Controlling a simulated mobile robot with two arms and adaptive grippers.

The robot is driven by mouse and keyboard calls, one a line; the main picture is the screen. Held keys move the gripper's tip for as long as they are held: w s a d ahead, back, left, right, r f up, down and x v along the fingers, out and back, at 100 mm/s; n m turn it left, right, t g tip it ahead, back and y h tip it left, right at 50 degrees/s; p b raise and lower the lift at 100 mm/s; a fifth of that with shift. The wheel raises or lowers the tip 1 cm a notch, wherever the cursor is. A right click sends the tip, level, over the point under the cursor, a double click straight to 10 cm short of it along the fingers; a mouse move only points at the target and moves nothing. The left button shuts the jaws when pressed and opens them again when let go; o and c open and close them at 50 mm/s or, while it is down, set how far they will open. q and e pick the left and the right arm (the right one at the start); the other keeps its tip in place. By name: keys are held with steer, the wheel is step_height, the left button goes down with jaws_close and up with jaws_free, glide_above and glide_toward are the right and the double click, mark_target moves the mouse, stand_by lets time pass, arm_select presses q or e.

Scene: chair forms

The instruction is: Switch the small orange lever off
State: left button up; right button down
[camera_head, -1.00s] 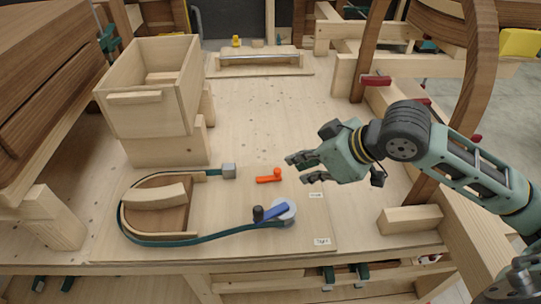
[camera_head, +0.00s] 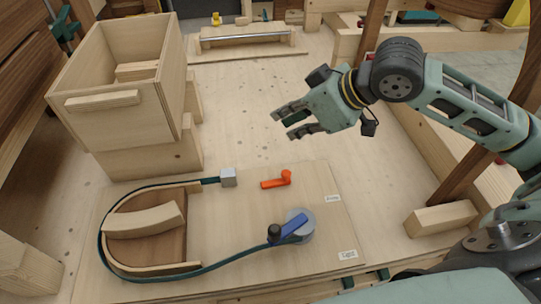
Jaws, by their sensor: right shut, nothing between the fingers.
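The small orange lever (camera_head: 275,182) lies on the pale wooden board, right of a small grey block (camera_head: 228,178). Its arm points left and its raised round end is at the right. My right gripper (camera_head: 284,121) is beyond the lever in the picture, apart from it, with its fingers pointing left. It is shut with nothing held. My left gripper is not in view.
A blue lever on a round grey base (camera_head: 300,225) is nearer, beside a label reading "Tight" (camera_head: 347,254). A dark green strap (camera_head: 190,270) curves around a wooden form. A wooden box (camera_head: 125,100) stands at left. The bench between box and gripper is clear.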

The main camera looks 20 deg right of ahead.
steer(key=b, duration=0.4)
glide_above(276, 180)
steer(key=d, duration=0.3)
step_height(276, 180, down, 5)
steer(key=x, duration=0.4)
steer(key=p+x, duration=0.1)
steer(key=x, duration=0.4)
steer(key=shift+a+f, duration=0.25)
steer(key=shift+a, duration=0.1)
steer(key=shift+s+d+f, duration=0.15)
steer(key=shift+f, duration=0.1)
steer(key=shift+s+d+f+p, duration=0.1)
steer(key=shift+s+d+p, duration=0.15)
steer(key=shift+s+d, duration=0.35)
steer(key=shift+s+d+f+p, duration=0.2)
steer(key=shift+s+d, duration=0.15)
steer(key=shift+s, duration=0.55)
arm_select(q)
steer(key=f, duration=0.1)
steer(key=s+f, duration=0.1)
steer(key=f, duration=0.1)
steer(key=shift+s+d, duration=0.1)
